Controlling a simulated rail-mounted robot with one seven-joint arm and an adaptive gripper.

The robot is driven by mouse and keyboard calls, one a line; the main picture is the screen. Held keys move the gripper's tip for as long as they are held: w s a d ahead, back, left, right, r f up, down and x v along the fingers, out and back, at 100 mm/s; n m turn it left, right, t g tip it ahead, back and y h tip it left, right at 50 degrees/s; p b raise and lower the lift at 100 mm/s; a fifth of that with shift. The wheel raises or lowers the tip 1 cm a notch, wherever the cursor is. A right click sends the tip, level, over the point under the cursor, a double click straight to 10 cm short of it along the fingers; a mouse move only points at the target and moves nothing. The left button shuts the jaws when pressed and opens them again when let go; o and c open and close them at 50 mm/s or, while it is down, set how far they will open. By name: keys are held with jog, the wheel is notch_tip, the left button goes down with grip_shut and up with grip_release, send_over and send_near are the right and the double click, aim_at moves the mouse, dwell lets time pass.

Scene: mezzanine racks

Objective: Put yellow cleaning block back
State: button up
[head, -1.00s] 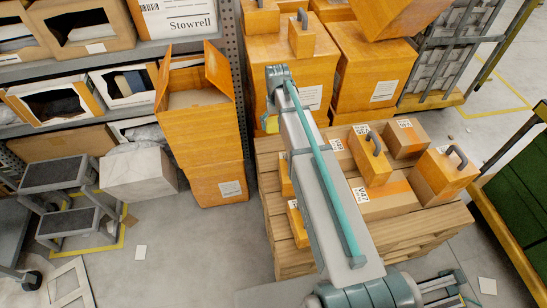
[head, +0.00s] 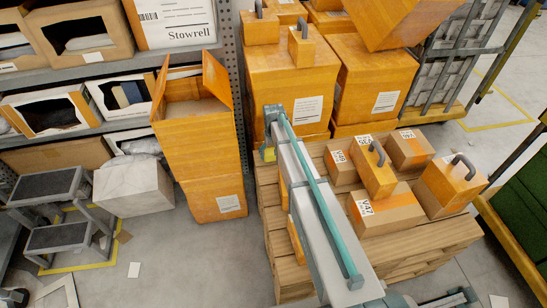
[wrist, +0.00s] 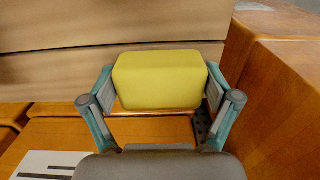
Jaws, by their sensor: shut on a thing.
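The yellow cleaning block (wrist: 160,80) sits between the two fingers of my gripper (wrist: 160,92) in the wrist view. The fingers press on its left and right sides, so my gripper is shut on it. The rest of the block and most of my gripper are hidden there behind my arm.
An orange surface with a white label (wrist: 45,165) lies below the block, and an orange box wall (wrist: 275,90) stands close on the right. A wooden pallet (head: 400,250) holds several boxes. An open orange box (head: 195,140) stands left of my arm. Shelves line the left.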

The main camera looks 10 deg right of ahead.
jog(key=shift+f, duration=1)
jog(key=shift+f, duration=0.1)
jog(key=o, duration=0.9)
jog(key=shift+c, duration=0.2)
notch_tip(320, 180, up, 12)
jog(key=shift+r+p, duration=0.15)
jog(key=shift+p, duration=0.3)
